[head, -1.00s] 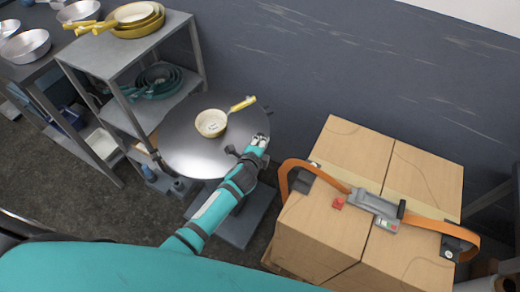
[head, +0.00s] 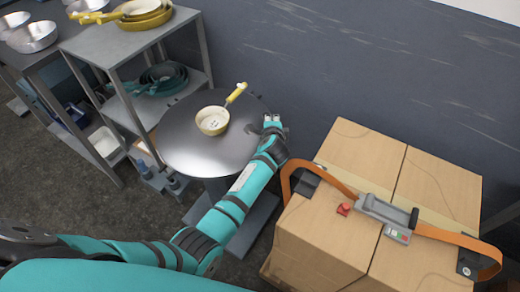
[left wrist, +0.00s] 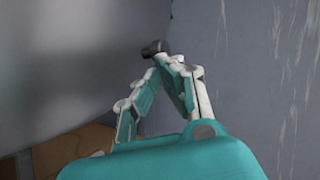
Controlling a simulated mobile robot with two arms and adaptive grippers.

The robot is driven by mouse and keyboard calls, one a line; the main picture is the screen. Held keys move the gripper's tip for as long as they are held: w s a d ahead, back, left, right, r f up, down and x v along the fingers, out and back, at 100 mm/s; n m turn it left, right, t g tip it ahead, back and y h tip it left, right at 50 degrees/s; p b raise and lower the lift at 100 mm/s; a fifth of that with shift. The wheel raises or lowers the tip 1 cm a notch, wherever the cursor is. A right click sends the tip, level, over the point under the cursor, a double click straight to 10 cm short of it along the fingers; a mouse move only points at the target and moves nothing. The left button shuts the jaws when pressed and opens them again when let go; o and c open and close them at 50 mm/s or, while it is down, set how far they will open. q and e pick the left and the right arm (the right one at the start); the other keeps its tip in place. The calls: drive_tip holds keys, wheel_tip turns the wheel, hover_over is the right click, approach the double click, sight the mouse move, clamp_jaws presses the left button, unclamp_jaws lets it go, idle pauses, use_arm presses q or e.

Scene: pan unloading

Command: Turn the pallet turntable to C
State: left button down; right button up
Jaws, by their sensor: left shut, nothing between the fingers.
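The turntable (head: 190,153) is a round grey metal disc on a stand, beside the shelf rack in the head view. A cream pan (head: 212,120) with a yellow handle sits on it, its handle pointing up and right. My left gripper (head: 273,120) is at the disc's right edge, shut and empty. In the left wrist view its fingers (left wrist: 166,58) come together beside a small dark knob (left wrist: 153,48); I cannot tell whether they touch it. No letter C is readable. My right gripper is not in view.
Strapped cardboard boxes (head: 335,230) stand close to the right of my left arm. The metal rack (head: 95,45) at left holds yellow pans on top and dark teal pans (head: 163,78) below. A dark wall (head: 320,60) runs behind the turntable.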

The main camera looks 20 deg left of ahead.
use_arm(q)
drive_tip(key=shift+w+a+f+b, duration=0.1)
drive_tip(key=shift+w+a+b, duration=0.2)
drive_tip(key=shift+w, duration=0.65)
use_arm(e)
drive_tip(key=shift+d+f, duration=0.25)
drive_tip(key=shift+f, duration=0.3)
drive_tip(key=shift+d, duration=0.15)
